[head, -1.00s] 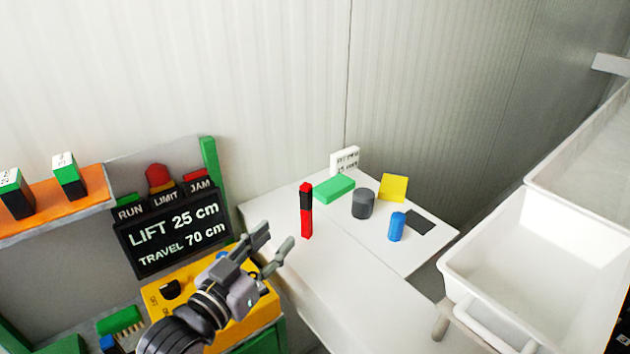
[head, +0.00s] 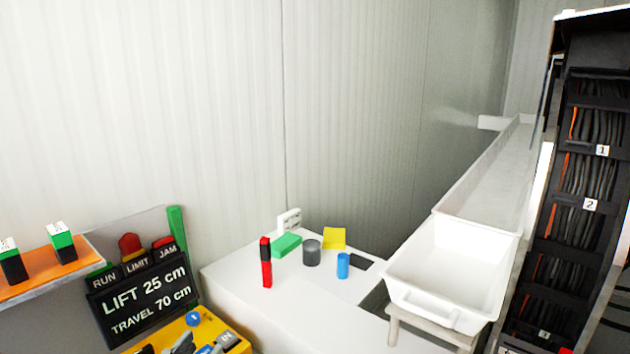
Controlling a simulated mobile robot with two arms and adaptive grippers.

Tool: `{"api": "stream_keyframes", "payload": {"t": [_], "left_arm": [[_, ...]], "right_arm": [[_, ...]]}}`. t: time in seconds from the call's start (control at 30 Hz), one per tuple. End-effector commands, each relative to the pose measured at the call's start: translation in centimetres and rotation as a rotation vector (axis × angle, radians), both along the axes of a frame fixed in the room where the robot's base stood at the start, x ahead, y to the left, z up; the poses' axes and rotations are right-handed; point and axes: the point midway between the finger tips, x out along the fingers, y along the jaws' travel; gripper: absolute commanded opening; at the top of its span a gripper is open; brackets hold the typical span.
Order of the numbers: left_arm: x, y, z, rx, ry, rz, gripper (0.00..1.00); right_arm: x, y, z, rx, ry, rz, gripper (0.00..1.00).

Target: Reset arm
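My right gripper is not in view.
The white table holds a red and black post (head: 266,265), a green block (head: 287,245), a grey cylinder (head: 311,253), a yellow piece (head: 334,238) and a blue cylinder (head: 343,266). A white bin (head: 455,265) stands right, beside a black cable rack (head: 590,205). A lift sign (head: 145,295) stands left.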

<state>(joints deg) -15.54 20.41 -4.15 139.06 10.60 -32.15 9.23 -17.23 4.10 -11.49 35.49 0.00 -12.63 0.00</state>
Motion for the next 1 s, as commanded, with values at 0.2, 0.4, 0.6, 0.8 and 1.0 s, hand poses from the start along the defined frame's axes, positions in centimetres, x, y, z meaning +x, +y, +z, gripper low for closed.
{"api": "stream_keyframes", "payload": {"t": [0.2, 0.4, 0.6, 0.8, 1.0], "left_arm": [[-1.0, 0.2, -4.0, 0.038, 0.143, 0.029, 0.36], [-3.2, 0.5, -9.0, 0.089, 0.334, 0.060, 0.36], [-7.3, 0.9, -14.9, 0.154, 0.589, 0.089, 0.36], [-13.4, 1.3, -20.3, 0.220, 0.878, 0.105, 0.36], [-20.0, 1.5, -23.7, 0.276, 1.142, 0.106, 0.36]], "right_arm": [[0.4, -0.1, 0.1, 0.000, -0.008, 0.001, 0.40], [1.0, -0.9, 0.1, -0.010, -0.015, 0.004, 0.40], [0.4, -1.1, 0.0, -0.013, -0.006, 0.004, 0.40], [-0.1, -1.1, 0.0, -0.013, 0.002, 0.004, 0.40], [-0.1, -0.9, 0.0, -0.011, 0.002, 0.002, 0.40]]}}
